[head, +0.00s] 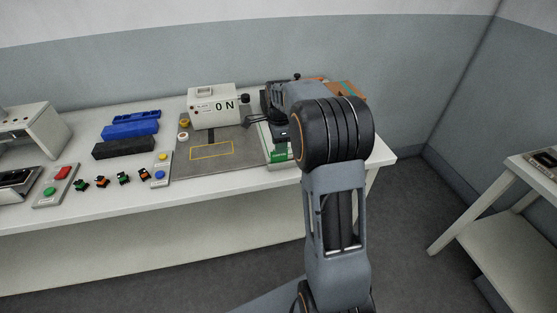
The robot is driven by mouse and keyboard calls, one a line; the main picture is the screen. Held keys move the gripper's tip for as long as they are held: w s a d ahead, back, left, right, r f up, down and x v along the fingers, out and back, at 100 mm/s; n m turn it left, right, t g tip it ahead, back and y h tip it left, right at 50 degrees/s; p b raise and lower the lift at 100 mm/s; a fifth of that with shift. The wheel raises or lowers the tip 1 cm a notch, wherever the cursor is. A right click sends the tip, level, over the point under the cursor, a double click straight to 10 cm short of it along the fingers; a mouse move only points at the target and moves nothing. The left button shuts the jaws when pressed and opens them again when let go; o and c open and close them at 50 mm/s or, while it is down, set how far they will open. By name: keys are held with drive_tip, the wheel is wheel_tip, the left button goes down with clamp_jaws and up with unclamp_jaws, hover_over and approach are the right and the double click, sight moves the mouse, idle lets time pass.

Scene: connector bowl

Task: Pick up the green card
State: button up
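A green piece that looks like the green card (279,156) shows at the right part of the bench, on or in a pale holder beside the grey mat. Most of it is hidden by my arm. My gripper (271,126) is dark and sits low over this spot, just above and behind the visible green part. The fingertips are small and partly covered by my wrist, so I cannot tell whether they are open, or whether they touch the card.
The grey mat (222,167) with a yellow outline is left of my gripper. Orange-brown items (345,90) lie behind my arm. Blue blocks (130,130), small connectors (124,178) and button panels (52,190) are further left.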

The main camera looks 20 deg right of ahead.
sight(279, 156)
drive_tip(key=shift+f, duration=2.75)
drive_tip(key=shift+s, duration=0.1)
drive_tip(key=shift+c, duration=0.3)
clamp_jaws()
